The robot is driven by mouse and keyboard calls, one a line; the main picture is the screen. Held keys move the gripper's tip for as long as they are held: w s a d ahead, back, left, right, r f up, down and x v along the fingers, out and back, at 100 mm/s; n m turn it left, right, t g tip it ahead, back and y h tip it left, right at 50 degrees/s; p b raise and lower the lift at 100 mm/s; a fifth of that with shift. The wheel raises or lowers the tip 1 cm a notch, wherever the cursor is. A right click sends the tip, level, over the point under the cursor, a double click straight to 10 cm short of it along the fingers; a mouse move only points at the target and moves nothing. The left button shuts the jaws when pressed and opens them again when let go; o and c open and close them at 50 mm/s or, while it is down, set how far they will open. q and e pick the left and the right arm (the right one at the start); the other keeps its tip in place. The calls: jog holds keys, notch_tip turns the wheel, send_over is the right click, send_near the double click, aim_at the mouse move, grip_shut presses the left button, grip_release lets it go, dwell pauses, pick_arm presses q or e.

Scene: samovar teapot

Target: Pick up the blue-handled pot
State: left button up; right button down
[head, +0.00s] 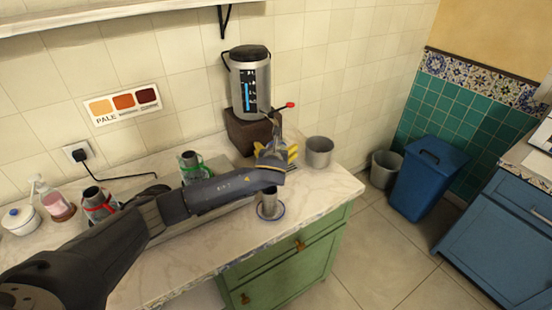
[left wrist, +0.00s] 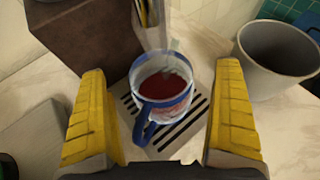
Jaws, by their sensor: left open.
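In the left wrist view, a blue-handled vessel (left wrist: 164,101) with a blue rim stands upright on a slotted drip tray (left wrist: 192,128). It looks like a small mug, holds dark red liquid, and its handle points toward my gripper. My left gripper (left wrist: 160,85) is open, with one yellow finger on each side of the vessel and visible gaps between. In the head view my left gripper (head: 277,153) is in front of the samovar (head: 250,85) and hides most of this spot. My right gripper is not in view.
A grey bin-like pot (head: 319,152) stands right of my gripper. A metal cup on a blue-rimmed saucer (head: 271,214) is near the counter's front edge. A green-handled pot (head: 191,168) and a red-handled pot (head: 98,203) stand to the left. A brown block (head: 250,132) supports the samovar.

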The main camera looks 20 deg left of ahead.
pick_arm(q)
jog(key=shift+x, duration=2.55)
jog(key=shift+c, duration=0.6)
jog(key=c, duration=2)
